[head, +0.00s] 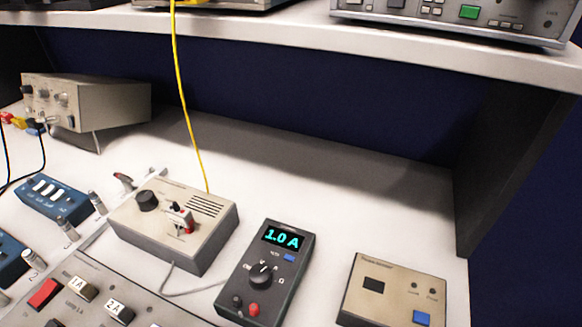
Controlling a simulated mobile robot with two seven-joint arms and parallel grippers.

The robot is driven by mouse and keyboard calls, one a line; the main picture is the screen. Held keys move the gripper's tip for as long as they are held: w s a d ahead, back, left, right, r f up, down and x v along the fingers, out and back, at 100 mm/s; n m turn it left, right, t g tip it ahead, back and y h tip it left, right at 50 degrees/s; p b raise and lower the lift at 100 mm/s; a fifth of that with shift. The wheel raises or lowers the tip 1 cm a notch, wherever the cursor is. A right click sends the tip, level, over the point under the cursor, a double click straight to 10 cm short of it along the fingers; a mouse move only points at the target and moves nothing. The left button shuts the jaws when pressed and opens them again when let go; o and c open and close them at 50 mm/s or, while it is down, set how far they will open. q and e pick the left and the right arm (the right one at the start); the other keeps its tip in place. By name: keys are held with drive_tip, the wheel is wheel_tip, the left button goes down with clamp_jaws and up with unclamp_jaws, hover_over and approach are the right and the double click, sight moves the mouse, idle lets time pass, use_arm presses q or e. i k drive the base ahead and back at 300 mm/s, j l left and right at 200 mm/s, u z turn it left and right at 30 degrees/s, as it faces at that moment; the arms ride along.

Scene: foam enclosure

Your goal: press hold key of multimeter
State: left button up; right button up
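The multimeter (266,273) is a dark grey box lying on the white bench, right of the middle at the bottom of the head view. A small blue key (290,257) sits just below the display on the right. Its label is too small to read. A black rotary dial (262,275) is below that, with a red and a black socket near the lower end. Neither of my grippers is in view.
A beige box with a knob and slots (175,222) stands left of the multimeter, and a beige box with a blue button (395,291) stands to its right. A yellow cable (184,95) hangs from the shelf (300,30). A panel with switches (95,290) is at lower left. The bench behind the multimeter is clear.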

sight(289, 258)
drive_tip(key=l+u, duration=0.75)
